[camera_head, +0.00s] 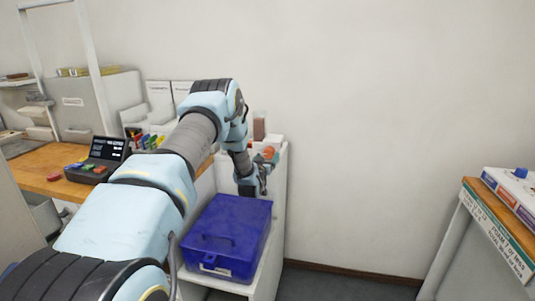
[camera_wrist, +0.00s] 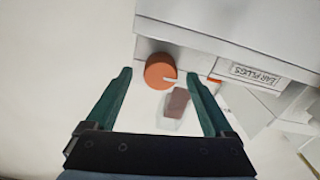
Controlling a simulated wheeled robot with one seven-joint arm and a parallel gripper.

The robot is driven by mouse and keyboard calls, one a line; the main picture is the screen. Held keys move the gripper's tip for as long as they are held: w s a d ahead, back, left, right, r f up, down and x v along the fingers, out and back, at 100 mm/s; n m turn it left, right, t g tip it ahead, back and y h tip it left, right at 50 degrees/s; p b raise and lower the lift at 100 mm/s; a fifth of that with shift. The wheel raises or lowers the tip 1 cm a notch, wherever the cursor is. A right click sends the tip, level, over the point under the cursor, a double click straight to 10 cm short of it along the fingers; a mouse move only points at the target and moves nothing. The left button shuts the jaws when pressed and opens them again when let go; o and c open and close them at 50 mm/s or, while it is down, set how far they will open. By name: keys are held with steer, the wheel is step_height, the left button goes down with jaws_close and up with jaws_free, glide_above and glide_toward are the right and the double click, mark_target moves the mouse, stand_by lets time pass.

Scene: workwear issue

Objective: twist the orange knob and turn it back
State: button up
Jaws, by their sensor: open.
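The orange knob (camera_wrist: 160,71) is round with a pale pointer mark, and sits on the front of a white dispenser in the wrist view. The dispenser bears an "EAR PLUGS" label (camera_wrist: 255,76). My gripper (camera_wrist: 160,80) is open and empty, with a green finger on each side of the knob in the picture. Gaps show between the fingers and the knob, and I cannot tell the depth between them. In the head view the knob (camera_head: 268,153) shows as a small orange patch beside my gripper (camera_head: 262,185), partly hidden by the arm.
A blue case (camera_head: 228,235) stands on a white cabinet below my gripper. A brown block (camera_wrist: 178,103) shows below the knob in the wrist view. A wooden counter with a dark terminal (camera_head: 100,158) is at left.

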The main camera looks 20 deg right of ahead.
steer(key=shift+w+d, duration=0.25)
steer(key=shift+w, duration=0.35)
steer(key=shift+c, duration=0.4)
steer(key=c, duration=1.3)
